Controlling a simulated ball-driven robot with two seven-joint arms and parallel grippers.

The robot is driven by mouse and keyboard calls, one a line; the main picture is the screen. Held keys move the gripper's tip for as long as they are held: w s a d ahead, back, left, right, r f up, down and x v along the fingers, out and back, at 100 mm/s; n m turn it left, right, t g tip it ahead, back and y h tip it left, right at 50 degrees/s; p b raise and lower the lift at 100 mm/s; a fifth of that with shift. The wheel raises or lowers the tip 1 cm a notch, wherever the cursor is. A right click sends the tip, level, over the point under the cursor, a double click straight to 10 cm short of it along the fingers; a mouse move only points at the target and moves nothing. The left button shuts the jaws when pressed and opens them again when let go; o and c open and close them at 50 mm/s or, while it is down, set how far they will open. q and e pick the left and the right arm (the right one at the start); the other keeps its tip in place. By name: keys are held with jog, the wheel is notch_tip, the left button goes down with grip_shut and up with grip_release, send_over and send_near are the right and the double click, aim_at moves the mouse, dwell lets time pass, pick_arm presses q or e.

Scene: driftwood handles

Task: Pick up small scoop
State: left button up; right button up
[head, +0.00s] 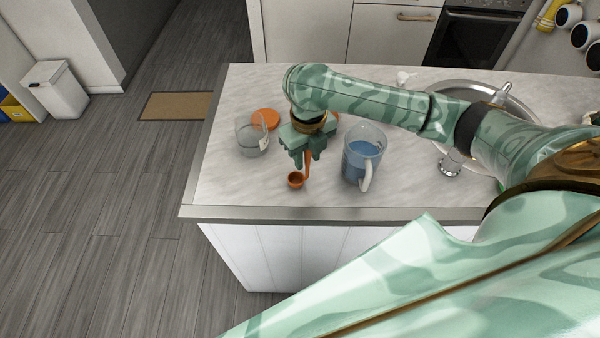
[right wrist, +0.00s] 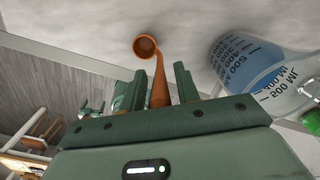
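The small orange scoop has its bowl (head: 295,180) low over the counter, near the front edge, with its handle running up between the fingers of my right gripper (head: 308,160). In the right wrist view the scoop (right wrist: 157,78) shows its round bowl beyond the fingertips. The handle lies between the two fingers of my right gripper (right wrist: 160,72), with a visible gap on each side at the tips. The gripper looks open around the handle. The handle's upper end is hidden by the gripper.
A measuring jug (head: 362,160) with blue liquid stands close right of the gripper; it also shows in the right wrist view (right wrist: 250,65). A clear beaker (head: 252,140) and an orange lid (head: 266,119) are to the left. A sink (head: 484,92) lies right. The counter's front left (head: 225,190) is clear.

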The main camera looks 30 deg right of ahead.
grip_shut()
jog(key=shift+r, duration=0.3)
notch_tip(320, 180, up, 2)
jog(key=shift+w+r+p, duration=0.1)
jog(key=shift+r+p, duration=0.15)
jog(key=shift+p, duration=0.4)
jog(key=w+a+r+p, duration=0.2)
jog(key=w+a+r, duration=0.5)
jog(key=a+r, duration=0.3)
jog(key=shift+a, duration=1.05)
